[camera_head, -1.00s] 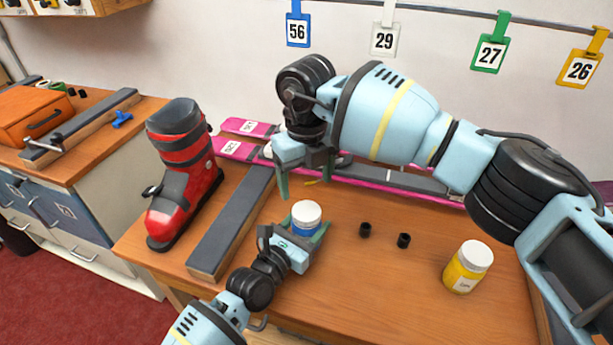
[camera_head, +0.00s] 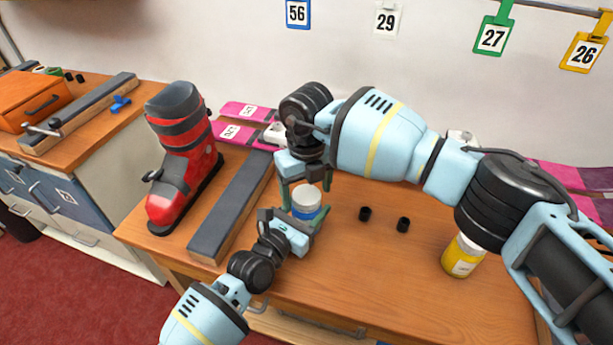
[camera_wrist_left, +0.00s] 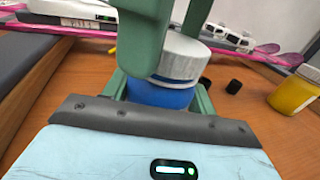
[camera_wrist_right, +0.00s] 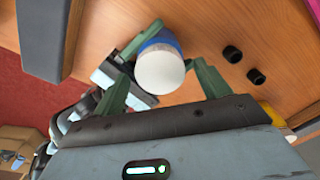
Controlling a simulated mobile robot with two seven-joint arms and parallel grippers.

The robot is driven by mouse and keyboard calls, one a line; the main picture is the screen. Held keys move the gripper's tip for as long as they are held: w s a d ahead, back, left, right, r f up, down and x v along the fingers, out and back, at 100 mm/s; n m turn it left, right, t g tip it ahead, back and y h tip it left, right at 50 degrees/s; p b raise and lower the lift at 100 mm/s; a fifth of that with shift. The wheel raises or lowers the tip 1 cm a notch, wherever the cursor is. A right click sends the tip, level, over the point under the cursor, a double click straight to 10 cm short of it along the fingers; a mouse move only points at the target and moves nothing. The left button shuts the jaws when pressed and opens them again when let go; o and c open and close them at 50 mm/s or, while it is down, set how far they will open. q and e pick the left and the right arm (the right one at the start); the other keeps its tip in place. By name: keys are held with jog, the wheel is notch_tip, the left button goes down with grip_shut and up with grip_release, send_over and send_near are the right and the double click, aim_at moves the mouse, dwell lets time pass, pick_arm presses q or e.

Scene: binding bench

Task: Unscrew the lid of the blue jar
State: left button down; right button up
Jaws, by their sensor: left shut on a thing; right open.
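The blue jar (camera_head: 305,212) with its white lid (camera_head: 307,196) stands on the bench; they also show in the left wrist view as a blue body (camera_wrist_left: 158,95) under a white lid (camera_wrist_left: 180,57). My left gripper (camera_head: 303,222) is shut on the jar's blue body from the front. My right gripper (camera_head: 306,190) is above the jar, pointing down, its open fingers on either side of the lid. In the right wrist view the lid (camera_wrist_right: 160,72) sits between the right fingertips, with a gap visible at its right.
Two small black cylinders (camera_head: 365,214) (camera_head: 403,224) stand right of the jar. A yellow jar (camera_head: 462,256) is farther right, close under my right arm. A red ski boot (camera_head: 184,165) and a long grey-topped block (camera_head: 232,207) are at left. Pink skis (camera_head: 240,133) lie behind.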

jog(key=shift+f, duration=0.25)
jog(key=c, duration=1)
jog(key=n, duration=0.3)
jog(key=shift+r, duration=0.35)
jog(key=shift+r, duration=0.75)
jog(key=shift+r, duration=0.1)
dwell(0.3)
